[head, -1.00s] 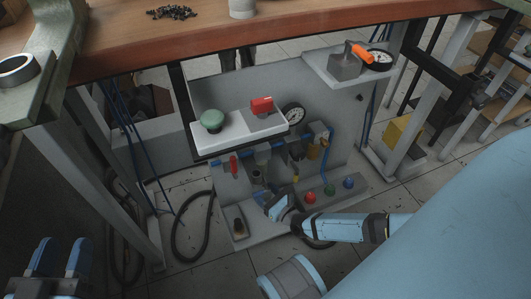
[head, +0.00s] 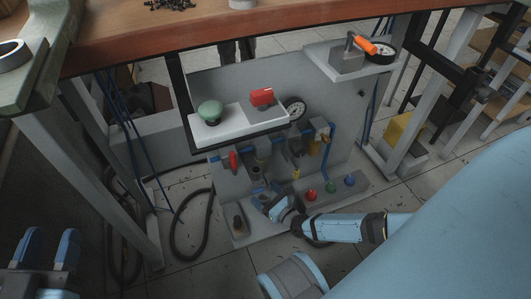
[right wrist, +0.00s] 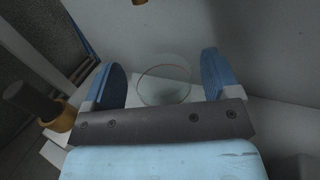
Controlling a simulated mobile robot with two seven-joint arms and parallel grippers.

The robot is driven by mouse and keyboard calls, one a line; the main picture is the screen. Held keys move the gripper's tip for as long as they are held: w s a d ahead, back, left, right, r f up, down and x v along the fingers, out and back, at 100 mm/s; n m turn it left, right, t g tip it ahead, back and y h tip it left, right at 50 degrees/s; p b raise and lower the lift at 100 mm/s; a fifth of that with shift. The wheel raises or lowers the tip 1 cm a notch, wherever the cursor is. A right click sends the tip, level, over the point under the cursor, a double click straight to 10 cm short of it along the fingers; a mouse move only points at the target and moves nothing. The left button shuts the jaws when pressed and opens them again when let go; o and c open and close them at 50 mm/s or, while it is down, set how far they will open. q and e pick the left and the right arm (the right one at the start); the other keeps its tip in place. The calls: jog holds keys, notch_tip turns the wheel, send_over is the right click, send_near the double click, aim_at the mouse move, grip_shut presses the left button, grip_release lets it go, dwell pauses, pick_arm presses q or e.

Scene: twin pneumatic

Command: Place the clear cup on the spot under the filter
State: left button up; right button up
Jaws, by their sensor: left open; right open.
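The clear cup (right wrist: 164,86) shows in the right wrist view as a faint transparent round shape with a thin reddish rim line. It lies between the two fingers of my right gripper (right wrist: 165,78), which is open; a gap shows on both sides of the cup. A white patch shows through and beside the cup. In the head view my right gripper (head: 272,206) is low in front of the pneumatic panel, and I cannot make out the cup there. A filter-like unit (head: 262,148) hangs on the blue air line above. My left gripper (head: 45,248) is open and empty at lower left.
A dark cylinder with a brass collar (head: 238,223) stands left of my right gripper. Red, green and blue buttons (head: 330,188) are to its right. A white shelf (head: 235,127) overhangs the panel. A black hose (head: 178,225) lies on the floor at left.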

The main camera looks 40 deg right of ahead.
jog(key=s+p, duration=0.1)
jog(key=s, duration=0.2)
jog(key=s+d+p, duration=0.1)
jog(key=s, duration=0.6)
jog(key=shift+s+d+p, duration=0.35)
jog(key=shift+p, duration=0.05)
pick_arm(q)
jog(key=shift+s+d+f+n+g, duration=0.2)
jog(key=shift+s+n+g, duration=0.2)
jog(key=shift+n, duration=0.1)
jog(key=shift+s+d+f+n+g, duration=0.2)
jog(key=shift+s+n+g, duration=0.15)
jog(key=shift+n, duration=0.15)
pick_arm(e)
jog(key=shift+s, duration=0.55)
pick_arm(q)
jog(key=shift+w+r, duration=0.15)
jog(key=shift+r, duration=0.15)
pick_arm(e)
jog(key=shift+s+d, duration=0.1)
